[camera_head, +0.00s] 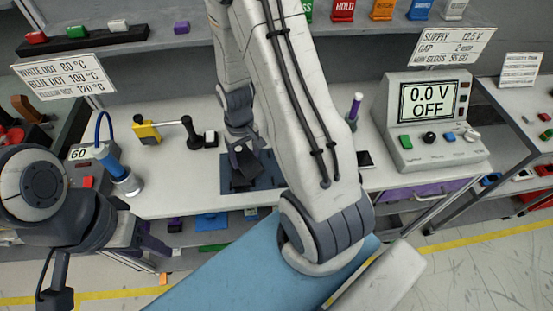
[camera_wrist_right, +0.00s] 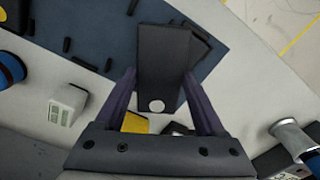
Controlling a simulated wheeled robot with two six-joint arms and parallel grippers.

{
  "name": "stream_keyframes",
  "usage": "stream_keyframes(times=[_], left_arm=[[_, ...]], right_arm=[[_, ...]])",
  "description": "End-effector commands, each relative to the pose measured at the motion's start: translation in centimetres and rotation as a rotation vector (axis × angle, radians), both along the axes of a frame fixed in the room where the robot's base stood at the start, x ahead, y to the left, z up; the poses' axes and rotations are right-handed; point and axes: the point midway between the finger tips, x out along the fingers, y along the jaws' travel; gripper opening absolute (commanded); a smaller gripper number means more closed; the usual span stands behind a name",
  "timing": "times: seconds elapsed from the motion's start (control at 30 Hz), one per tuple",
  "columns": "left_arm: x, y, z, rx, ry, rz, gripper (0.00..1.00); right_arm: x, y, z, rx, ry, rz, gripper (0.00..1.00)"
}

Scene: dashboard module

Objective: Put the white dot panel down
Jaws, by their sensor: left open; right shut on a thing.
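The white dot panel (camera_wrist_right: 165,62) is a dark rectangular plate with one white dot near its gripper-side end. My right gripper (camera_wrist_right: 160,98) is shut on that end, one finger on each side. The panel is over the dark blue mat (camera_wrist_right: 95,35); I cannot tell whether it touches it. In the head view the panel (camera_head: 243,160) shows small and dark below my right arm, above the mat (camera_head: 262,181). My left gripper (camera_head: 56,285) is at the lower left, away from the bench and empty; its fingers are only partly visible.
Several small black pieces and a dark plate (camera_wrist_right: 202,45) lie on the mat around the panel. A blue-handled tool (camera_head: 118,168), a yellow-and-black tool (camera_head: 147,131) and a white block (camera_wrist_right: 68,104) stand nearby. A power supply (camera_head: 428,115) stands right. Bare worktop (camera_head: 165,190) lies left of the mat.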

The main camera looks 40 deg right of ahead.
Motion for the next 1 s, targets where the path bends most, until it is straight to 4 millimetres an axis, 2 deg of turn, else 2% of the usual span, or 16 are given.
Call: stream_keyframes(times=[0.03,0.2,0.3,0.4,0.5,0.63,1.0], left_arm=[[0.0,0.0,0.4,0.0,0.0,0.0,0.5],[0.0,0.0,1.0,0.0,0.0,0.0,0.5],[0.0,0.0,1.2,0.0,0.0,0.001,0.5],[0.0,0.0,1.5,0.0,0.0,0.001,0.5],[0.0,0.0,1.6,0.0,0.0,0.001,0.5],[0.0,0.0,1.7,0.0,0.0,0.001,0.5],[0.0,0.0,1.7,0.0,0.0,0.001,0.5]], right_arm=[[-1.1,-2.4,1.1,0.0,-0.002,-0.057,0.13],[-5.8,-8.5,3.4,-0.001,-0.002,-0.205,0.13],[-8.8,-11.0,4.6,-0.001,-0.001,-0.284,0.13],[-11.6,-12.7,5.5,-0.001,0.0,-0.35,0.13],[-13.7,-13.7,6.1,-0.001,0.0,-0.399,0.13],[-15.4,-14.2,6.6,0.0,0.001,-0.435,0.13],[-15.9,-14.4,6.7,0.0,0.001,-0.446,0.13]])
